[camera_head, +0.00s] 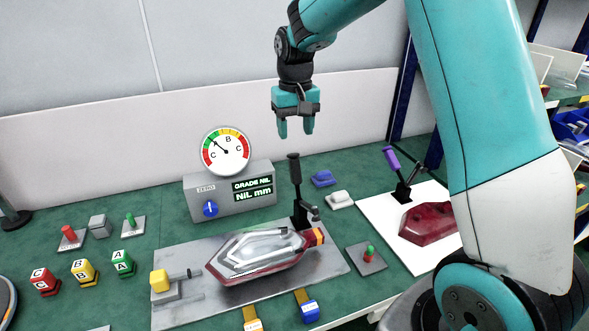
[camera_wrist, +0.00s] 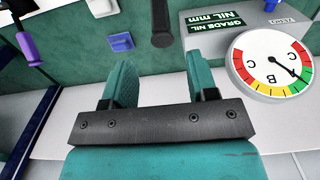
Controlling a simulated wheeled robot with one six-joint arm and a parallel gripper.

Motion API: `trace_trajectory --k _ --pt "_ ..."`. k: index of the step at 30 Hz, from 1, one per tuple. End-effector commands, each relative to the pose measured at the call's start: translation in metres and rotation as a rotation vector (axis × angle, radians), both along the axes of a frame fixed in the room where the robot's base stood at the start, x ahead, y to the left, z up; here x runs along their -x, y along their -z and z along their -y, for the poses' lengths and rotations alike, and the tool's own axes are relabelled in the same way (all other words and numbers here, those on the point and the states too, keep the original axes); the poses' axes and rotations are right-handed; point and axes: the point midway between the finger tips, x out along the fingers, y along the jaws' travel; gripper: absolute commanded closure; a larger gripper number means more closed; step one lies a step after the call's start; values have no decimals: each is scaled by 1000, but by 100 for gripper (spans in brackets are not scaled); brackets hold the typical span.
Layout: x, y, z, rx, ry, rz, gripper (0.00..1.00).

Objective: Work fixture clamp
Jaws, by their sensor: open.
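The fixture clamp with a black handle (camera_head: 294,168) stands at the back right of a grey metal fixture plate (camera_head: 185,252). Its handle is upright. A tail lamp (camera_head: 262,254) with a red edge and an orange end lies on the plate, beside the clamp's base. My gripper (camera_head: 296,128) points down with its fingers apart and empty, above the black handle in the head view and not touching it. In the wrist view the black handle (camera_wrist: 161,25) shows beyond and between my open fingers (camera_wrist: 160,75).
A gauge box (camera_head: 232,192) with a round dial stands behind the plate, reading "GRADE NIL". A purple-handled clamp (camera_head: 392,160) and a red lamp (camera_head: 428,222) are on a white board at right. Blue and white blocks lie behind; lettered blocks stand at left.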

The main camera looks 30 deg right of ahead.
Motion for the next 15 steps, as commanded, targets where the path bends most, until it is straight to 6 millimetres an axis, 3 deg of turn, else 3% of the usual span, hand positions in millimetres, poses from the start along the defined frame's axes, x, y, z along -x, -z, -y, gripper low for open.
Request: trace_trajectory --k 9,15 --pt "1 74 -1 -1 -2 -4 47" --pt "1 106 -1 0 -2 -2 47"
